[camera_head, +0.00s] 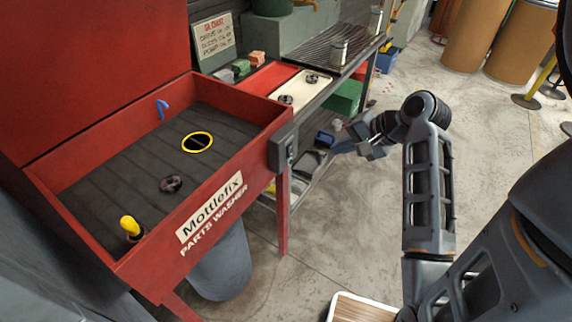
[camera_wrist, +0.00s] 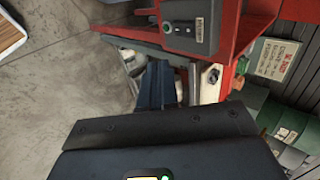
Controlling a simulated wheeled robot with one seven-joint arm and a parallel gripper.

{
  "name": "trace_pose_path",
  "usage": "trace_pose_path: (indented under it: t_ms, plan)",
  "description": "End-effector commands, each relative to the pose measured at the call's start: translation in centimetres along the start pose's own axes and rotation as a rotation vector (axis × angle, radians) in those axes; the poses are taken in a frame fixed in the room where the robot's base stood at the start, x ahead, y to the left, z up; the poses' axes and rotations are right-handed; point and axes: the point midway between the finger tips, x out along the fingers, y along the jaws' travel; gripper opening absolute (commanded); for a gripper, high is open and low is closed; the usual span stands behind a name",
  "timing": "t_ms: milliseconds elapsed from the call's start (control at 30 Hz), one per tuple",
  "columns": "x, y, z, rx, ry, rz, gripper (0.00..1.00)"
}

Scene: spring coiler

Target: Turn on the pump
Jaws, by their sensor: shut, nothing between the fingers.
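The red parts washer (camera_head: 150,247) stands at the left in the head view, with a dark ribbed basin (camera_head: 105,140). A dark grey switch box (camera_head: 283,147) is mounted on its front right corner. It also shows in the wrist view as a dark box (camera_wrist: 183,38) with a small switch and a pale label; the switch position is too small to tell. My gripper (camera_head: 342,148) is right of the box, apart from it, in front of the bench. In the wrist view, my gripper (camera_wrist: 163,78) has its dark fingers together and empty, below the box in the picture.
A grey bucket (camera_head: 222,268) stands under the washer. A bench (camera_head: 325,85) with a lower shelf adjoins it, holding jars and a green box (camera_head: 346,97). Brown drums (camera_head: 482,35) stand at the back right. Concrete floor is clear between the bench and my arm.

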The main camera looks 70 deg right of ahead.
Motion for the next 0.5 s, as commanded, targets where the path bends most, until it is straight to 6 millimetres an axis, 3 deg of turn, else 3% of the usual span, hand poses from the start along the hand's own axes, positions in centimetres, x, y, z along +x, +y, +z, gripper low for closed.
trace_pose_path:
  t_ms: [333, 500]
  plan:
    - [-0.1, 0.1, -0.1, 0.013, 0.003, -0.001, 0.0]
    - [0.9, 0.1, 0.0, 0.013, 0.0, 0.0, 0.0]
